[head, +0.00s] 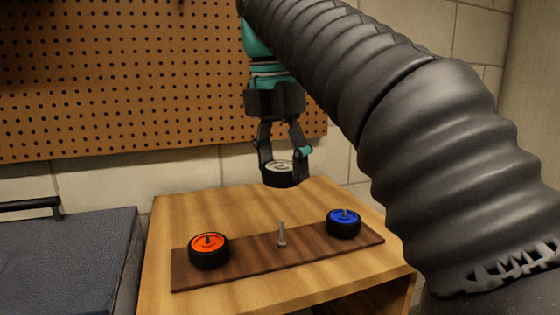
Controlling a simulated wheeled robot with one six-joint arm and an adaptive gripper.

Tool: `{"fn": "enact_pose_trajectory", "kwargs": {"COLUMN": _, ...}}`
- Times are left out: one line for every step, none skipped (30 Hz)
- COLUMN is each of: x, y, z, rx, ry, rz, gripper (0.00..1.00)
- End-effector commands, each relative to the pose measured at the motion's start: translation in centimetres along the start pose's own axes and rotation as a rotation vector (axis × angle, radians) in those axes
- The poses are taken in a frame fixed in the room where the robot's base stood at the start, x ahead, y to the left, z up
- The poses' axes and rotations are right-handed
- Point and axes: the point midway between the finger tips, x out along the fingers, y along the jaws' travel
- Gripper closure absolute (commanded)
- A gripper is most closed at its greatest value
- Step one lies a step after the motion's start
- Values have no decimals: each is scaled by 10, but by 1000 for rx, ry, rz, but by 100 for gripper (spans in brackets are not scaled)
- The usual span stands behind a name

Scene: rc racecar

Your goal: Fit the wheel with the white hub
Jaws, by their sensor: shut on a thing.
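My gripper (283,165) is shut on a black wheel with a white hub (279,173). It holds the wheel flat in the air, hub face up, above the wooden table and behind the board as seen here. A dark brown wooden board (310,255) lies on the table. A bare grey upright peg (282,236) stands at the board's middle. A wheel with an orange hub (208,250) sits around a peg at the board's left end. A wheel with a blue hub (344,223) sits around a peg at the right end.
The light wooden table (180,215) has bare room behind the board. A dark padded bench top (70,255) stands at the left. A brown pegboard (120,90) hangs on the block wall behind. My dark ribbed arm fills the right side of the view.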

Motion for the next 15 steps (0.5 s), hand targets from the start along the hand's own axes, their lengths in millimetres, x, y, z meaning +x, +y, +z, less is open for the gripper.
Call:
{"fn": "enact_pose_trajectory", "kwargs": {"x": 3, "y": 0, "z": 0, "rx": 0, "ry": 0, "rz": 0, "gripper": 68}}
{"fn": "enact_pose_trajectory", "kwargs": {"x": 4, "y": 0, "z": -1, "rx": 0, "ry": 0, "rz": 0, "gripper": 68}}
{"fn": "enact_pose_trajectory", "kwargs": {"x": 7, "y": 0, "z": -1, "rx": 0, "ry": 0, "rz": 0, "gripper": 68}}
{"fn": "enact_pose_trajectory", "kwargs": {"x": 8, "y": 0, "z": -1, "rx": -1, "ry": 0, "rz": 0, "gripper": 68}}
{"fn": "enact_pose_trajectory", "kwargs": {"x": 10, "y": 0, "z": -2, "rx": -1, "ry": 0, "rz": 0, "gripper": 68}}
{"fn": "enact_pose_trajectory", "kwargs": {"x": 13, "y": 0, "z": -2, "rx": -1, "ry": 0, "rz": 0, "gripper": 68}}
{"fn": "enact_pose_trajectory", "kwargs": {"x": 16, "y": 0, "z": -2, "rx": -1, "ry": 0, "rz": 0, "gripper": 68}}
{"fn": "enact_pose_trajectory", "kwargs": {"x": 18, "y": 0, "z": -2, "rx": -1, "ry": 0, "rz": 0, "gripper": 68}}
{"fn": "enact_pose_trajectory", "kwargs": {"x": 22, "y": 0, "z": -3, "rx": -1, "ry": 0, "rz": 0, "gripper": 68}}
{"fn": "enact_pose_trajectory", "kwargs": {"x": 24, "y": 0, "z": -3, "rx": -1, "ry": 0, "rz": 0, "gripper": 68}}
{"fn": "enact_pose_trajectory", "kwargs": {"x": 27, "y": 0, "z": -4, "rx": -1, "ry": 0, "rz": 0, "gripper": 68}}
{"fn": "enact_pose_trajectory", "kwargs": {"x": 30, "y": 0, "z": -4, "rx": -1, "ry": 0, "rz": 0, "gripper": 68}}
{"fn": "enact_pose_trajectory", "kwargs": {"x": 33, "y": 0, "z": -4, "rx": -1, "ry": 0, "rz": 0, "gripper": 68}}
{"fn": "enact_pose_trajectory", "kwargs": {"x": 35, "y": 0, "z": -5, "rx": -1, "ry": 0, "rz": 0, "gripper": 68}}
{"fn": "enact_pose_trajectory", "kwargs": {"x": 39, "y": 0, "z": -5, "rx": -1, "ry": 0, "rz": -1, "gripper": 68}}
